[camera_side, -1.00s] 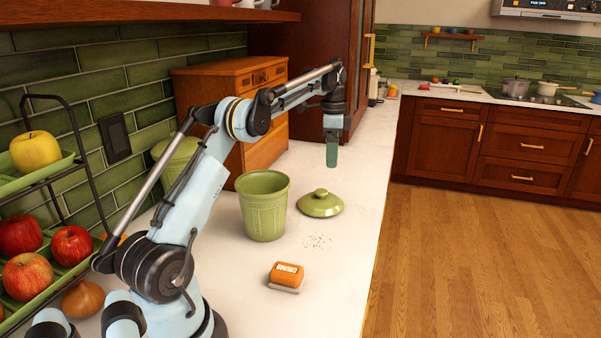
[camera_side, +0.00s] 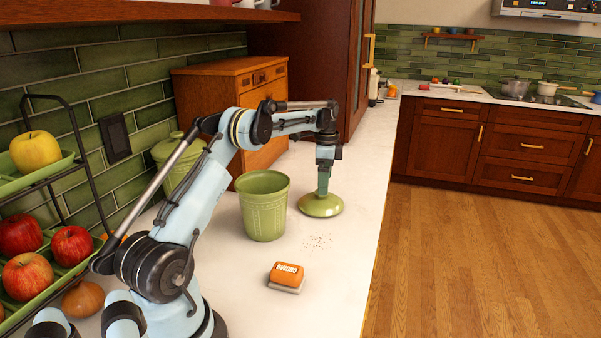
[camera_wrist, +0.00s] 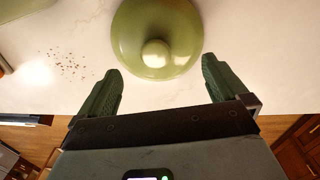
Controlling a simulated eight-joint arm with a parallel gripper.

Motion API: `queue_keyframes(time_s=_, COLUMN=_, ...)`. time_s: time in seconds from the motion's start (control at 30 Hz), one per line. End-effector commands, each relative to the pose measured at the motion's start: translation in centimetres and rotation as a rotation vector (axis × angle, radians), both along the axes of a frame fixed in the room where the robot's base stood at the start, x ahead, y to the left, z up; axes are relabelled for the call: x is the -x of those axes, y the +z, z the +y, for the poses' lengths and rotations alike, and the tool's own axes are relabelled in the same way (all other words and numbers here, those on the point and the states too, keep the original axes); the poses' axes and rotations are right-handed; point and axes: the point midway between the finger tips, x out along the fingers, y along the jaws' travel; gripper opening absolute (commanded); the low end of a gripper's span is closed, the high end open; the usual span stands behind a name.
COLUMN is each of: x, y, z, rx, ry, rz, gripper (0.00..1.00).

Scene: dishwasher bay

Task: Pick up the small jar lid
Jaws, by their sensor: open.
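The small jar lid (camera_side: 321,208) is green and round with a knob on top. It lies flat, knob up, on the white counter just right of the open green jar (camera_side: 264,207). In the wrist view the lid (camera_wrist: 130,38) is at the top centre, its knob showing whole. My gripper (camera_side: 323,188) points down at the lid's knob in the side view and hides the knob there. In the wrist view my gripper (camera_wrist: 163,78) is open, its two dark green fingers spread to either side below the knob, with nothing between them. Contact cannot be told.
An orange brush-like block (camera_side: 287,275) lies on the counter in front. Crumbs (camera_side: 318,241) are scattered near the jar. A lidded green jar (camera_side: 178,160) stands behind, by the wooden drawer box (camera_side: 262,90). The counter's edge runs close on the right.

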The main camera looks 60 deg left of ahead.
Motion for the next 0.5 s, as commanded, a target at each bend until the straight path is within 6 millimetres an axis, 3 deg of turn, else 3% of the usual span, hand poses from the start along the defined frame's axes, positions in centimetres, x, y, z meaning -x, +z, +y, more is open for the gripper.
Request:
queue_keyframes(time_s=0.3, x=0.8, y=-4.0, z=0.2, rx=0.000, ry=0.000, rz=0.000, gripper=1.00)
queue_keyframes(time_s=0.5, x=0.8, y=-4.6, z=0.2, rx=0.000, ry=0.000, rz=0.000, gripper=1.00)
